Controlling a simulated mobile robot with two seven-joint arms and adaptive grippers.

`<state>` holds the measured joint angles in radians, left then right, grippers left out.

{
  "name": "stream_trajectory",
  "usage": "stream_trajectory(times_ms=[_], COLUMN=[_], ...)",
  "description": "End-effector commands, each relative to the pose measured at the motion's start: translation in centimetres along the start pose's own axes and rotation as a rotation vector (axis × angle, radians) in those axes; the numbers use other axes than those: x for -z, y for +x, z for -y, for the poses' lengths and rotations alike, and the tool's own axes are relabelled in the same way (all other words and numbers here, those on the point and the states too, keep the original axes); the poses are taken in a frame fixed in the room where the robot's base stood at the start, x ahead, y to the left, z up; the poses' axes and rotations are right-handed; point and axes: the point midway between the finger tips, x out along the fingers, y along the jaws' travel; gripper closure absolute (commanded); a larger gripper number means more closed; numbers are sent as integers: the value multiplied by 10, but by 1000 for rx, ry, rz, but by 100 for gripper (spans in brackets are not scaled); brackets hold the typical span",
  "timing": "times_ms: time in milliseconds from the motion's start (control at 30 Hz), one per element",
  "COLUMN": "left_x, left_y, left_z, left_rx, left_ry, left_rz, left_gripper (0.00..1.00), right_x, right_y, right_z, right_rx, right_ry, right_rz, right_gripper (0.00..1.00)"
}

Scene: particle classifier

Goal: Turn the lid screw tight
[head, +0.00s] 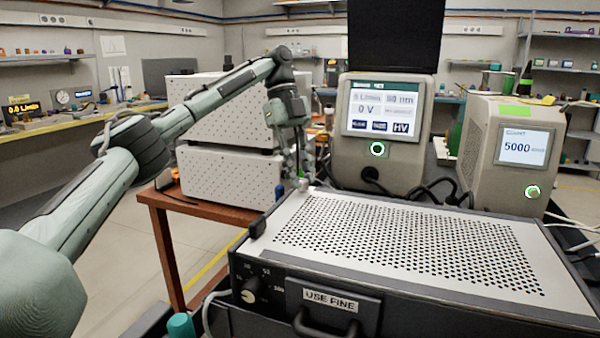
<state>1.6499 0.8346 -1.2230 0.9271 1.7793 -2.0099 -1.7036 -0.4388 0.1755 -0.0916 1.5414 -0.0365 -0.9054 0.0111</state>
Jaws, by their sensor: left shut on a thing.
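My left gripper (302,176) points down at the back left corner of a box with a perforated light lid (400,238). Its fingers are closed around a small light-coloured knob, the lid screw (301,184), at the lid's edge. The fingers cover much of the screw, so its thread and how far it sits in cannot be seen. The lid lies flat on the dark box (420,310), whose front carries a "USE FINE" label and a handle. My right gripper is not in view.
A device with a lit screen (384,112) stands behind the lid, and another reading 5000 (523,148) stands to its right. White perforated boxes (228,178) sit on a brown table (160,197) at left. Dark cables (435,190) run behind the lid.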

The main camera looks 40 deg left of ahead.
Motion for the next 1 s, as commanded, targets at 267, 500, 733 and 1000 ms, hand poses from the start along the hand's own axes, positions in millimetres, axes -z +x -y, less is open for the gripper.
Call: stream_trajectory(times_ms=[267, 500, 733, 1000], left_x=[0, 0, 0, 0], left_y=[0, 0, 0, -16], left_z=[0, 0, 0, 0], left_rx=[-2, -2, -1, 0], left_ry=[0, 0, -1, -1], left_rz=[0, 0, 0, 2], left_gripper=[100, 58, 58, 58], right_x=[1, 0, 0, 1], right_y=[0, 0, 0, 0], right_z=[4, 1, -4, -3], right_rx=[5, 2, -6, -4], right_ry=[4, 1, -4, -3], right_rz=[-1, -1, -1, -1], right_gripper=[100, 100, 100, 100])
